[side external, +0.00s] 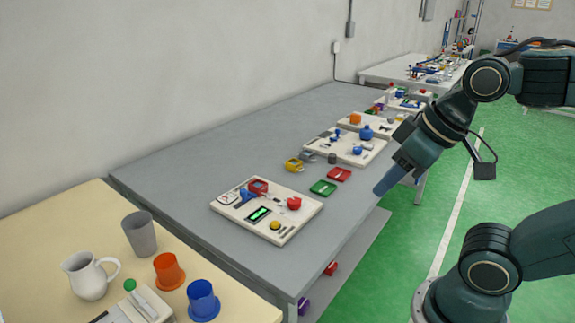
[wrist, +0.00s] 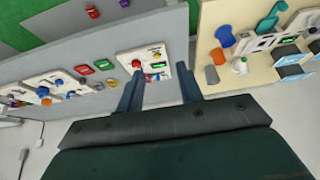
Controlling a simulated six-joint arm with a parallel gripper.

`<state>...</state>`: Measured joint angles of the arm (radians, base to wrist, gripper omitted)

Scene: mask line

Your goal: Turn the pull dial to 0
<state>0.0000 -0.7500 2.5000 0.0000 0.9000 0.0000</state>
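A white panel (side external: 240,223) lies on the grey table, left of my gripper in the side external view. It carries a red knob (side external: 294,203), a yellow button (side external: 275,225), a green-lit display (side external: 258,214), a red block (side external: 258,186) and a blue lever (side external: 246,196). The red knob looks most like a dial; I cannot read its setting. In the wrist view the panel (wrist: 122,57) and red knob (wrist: 136,63) show beyond the fingers. My gripper (side external: 382,187) is in the air right of the table edge, apart from the panel. The wrist view shows its fingers (wrist: 159,72) spread, with nothing between them.
A green tray (side external: 323,188), a red tray (side external: 339,174) and a yellow part (side external: 293,165) lie beyond the panel. More panels (side external: 330,135) stand further back. A cream table (side external: 50,218) in front holds a white jug (side external: 88,275) and several cups. The grey table's left side is bare.

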